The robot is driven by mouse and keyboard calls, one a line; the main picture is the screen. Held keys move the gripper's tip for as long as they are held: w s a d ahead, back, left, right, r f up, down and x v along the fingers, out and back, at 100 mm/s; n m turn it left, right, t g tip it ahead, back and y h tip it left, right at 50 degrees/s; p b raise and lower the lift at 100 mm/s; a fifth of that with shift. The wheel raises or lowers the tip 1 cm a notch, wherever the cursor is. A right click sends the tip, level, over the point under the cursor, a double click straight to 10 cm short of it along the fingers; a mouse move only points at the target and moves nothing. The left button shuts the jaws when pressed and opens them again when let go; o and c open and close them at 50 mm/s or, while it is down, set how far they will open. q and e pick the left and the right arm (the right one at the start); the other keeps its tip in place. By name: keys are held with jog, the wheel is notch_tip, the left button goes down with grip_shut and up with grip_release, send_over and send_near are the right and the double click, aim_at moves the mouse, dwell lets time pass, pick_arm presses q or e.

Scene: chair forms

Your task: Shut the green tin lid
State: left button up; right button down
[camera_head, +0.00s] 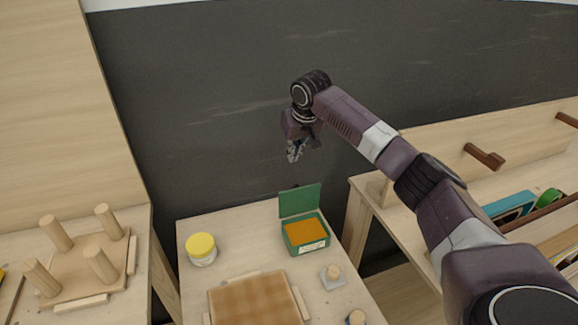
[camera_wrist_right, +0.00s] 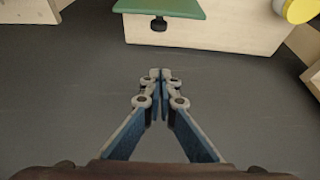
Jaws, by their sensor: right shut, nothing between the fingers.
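The green tin (camera_head: 304,245) stands on the middle table with its green lid (camera_head: 300,200) raised upright at the back edge. Orange-brown contents (camera_head: 305,231) show inside it. My right gripper (camera_head: 293,155) is above and behind the lid, apart from it, with the dark wall behind. In the right wrist view my gripper (camera_wrist_right: 160,76) is shut and empty. The green lid (camera_wrist_right: 160,8) shows at the top of that view, beyond the fingertips, with a dark knob (camera_wrist_right: 158,24) below its edge. My left gripper is not in view.
A yellow-capped jar (camera_head: 201,249) stands left of the tin. A brown checkered board (camera_head: 255,302) lies in front, and a small knobbed block (camera_head: 333,276) sits at front right. A pegged rack (camera_head: 85,262) is on the left table. Dark floor (camera_wrist_right: 60,100) lies under the gripper.

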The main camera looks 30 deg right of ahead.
aim_at(298, 198)
notch_tip(298, 198, down, 9)
jog(key=p, duration=0.4)
jog(key=shift+s, duration=0.15)
jog(key=shift+d, duration=0.1)
dwell(0.6)
